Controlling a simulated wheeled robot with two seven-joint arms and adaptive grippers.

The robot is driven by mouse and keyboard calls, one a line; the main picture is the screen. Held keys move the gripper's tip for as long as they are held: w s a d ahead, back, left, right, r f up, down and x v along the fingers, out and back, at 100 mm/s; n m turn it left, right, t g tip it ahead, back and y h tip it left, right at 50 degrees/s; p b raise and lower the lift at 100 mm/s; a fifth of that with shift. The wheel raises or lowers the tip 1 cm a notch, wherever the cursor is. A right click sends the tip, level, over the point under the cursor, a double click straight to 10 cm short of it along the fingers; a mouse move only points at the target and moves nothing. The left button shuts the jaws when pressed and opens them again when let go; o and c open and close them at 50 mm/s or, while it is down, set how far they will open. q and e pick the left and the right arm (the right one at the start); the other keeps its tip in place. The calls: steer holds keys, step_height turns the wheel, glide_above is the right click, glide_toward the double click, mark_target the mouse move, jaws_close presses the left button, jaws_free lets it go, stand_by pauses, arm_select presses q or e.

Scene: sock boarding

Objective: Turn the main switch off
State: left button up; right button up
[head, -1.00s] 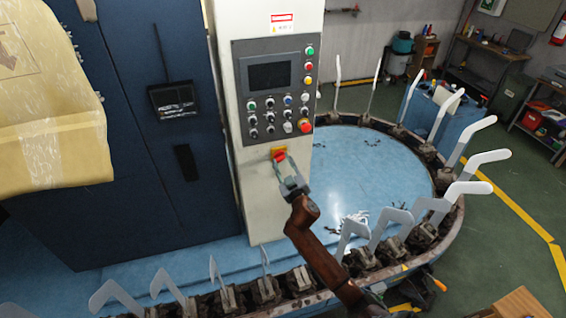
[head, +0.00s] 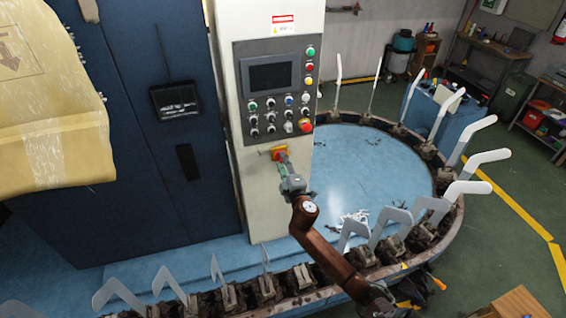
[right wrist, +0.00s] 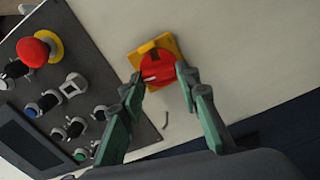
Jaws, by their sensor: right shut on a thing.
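The main switch is a red rotary knob on a yellow square plate (head: 279,149), low on the pale front of the control cabinet. In the right wrist view the red knob (right wrist: 157,66) is clear in front of its yellow plate (right wrist: 172,42). My right gripper (head: 284,161) is at the knob; in the right wrist view its two green fingers (right wrist: 160,76) stand either side of the knob, shut on it. The fingers cover part of the knob in the head view. My left gripper is not in view.
The control panel (head: 240,102) above the switch carries a screen, several buttons and a red mushroom button (head: 306,127). A round blue machine bed (head: 375,170) ringed with white sock forms (head: 484,158) lies right of the cabinet. A yellowish wrapped box (head: 50,150) is at the left.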

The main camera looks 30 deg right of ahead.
steer(key=shift+n, duration=1.3)
steer(key=shift+f, duration=0.1)
steer(key=o, duration=1.2)
steer(key=shift+c, duration=0.2)
steer(key=v, duration=1.2)
